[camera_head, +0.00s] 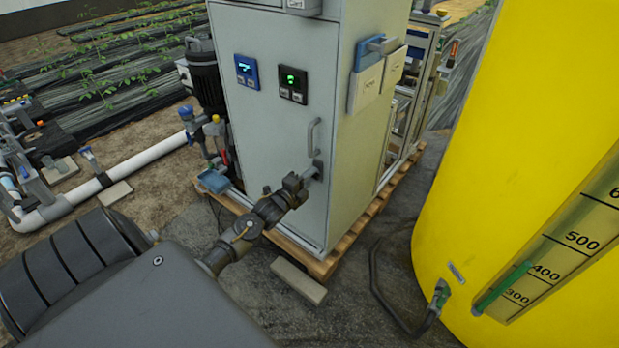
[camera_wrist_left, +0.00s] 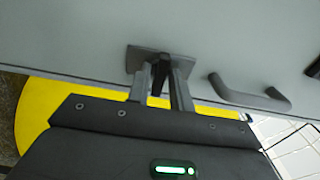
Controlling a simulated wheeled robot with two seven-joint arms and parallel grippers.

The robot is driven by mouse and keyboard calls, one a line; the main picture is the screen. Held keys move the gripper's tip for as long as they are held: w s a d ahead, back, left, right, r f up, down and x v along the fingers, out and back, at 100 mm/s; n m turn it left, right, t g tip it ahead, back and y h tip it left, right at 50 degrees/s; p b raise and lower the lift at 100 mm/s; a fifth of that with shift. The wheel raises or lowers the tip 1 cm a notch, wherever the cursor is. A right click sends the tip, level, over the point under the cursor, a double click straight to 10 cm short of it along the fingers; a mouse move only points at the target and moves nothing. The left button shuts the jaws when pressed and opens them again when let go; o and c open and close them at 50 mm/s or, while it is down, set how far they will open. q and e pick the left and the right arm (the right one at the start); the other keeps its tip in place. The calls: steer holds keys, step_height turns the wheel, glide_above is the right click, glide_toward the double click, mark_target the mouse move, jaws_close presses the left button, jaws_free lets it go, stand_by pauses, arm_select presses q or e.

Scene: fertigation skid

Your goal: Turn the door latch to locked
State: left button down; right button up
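The door latch (camera_head: 317,168) is a small dark piece on the front door of the grey cabinet (camera_head: 270,130), just below the door handle (camera_head: 313,136). In the left wrist view the latch (camera_wrist_left: 160,72) has a dark square plate and a dark lever standing out from it. My left gripper (camera_head: 302,182) is at the latch. In the left wrist view its two fingers (camera_wrist_left: 160,90) stand close on either side of the lever, with little gap, and appear shut on it. The fingers partly hide the lever, so its exact angle is unclear. My right gripper is not in view.
A large yellow tank (camera_head: 520,130) stands to the right. The cabinet sits on a wooden pallet (camera_head: 345,245), with a grey block (camera_head: 298,282) on the ground in front. White pipe (camera_head: 110,185) and valves lie at left. The door handle (camera_wrist_left: 248,96) is beside the fingers.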

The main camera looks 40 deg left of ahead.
arm_select(q)
steer(key=shift+n+p, duration=4.25)
steer(key=shift+n, duration=4.85)
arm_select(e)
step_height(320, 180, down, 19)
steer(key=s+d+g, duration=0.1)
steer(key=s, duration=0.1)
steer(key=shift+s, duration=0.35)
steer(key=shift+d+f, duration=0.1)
arm_select(q)
steer(key=c, duration=1.5)
jaws_free()
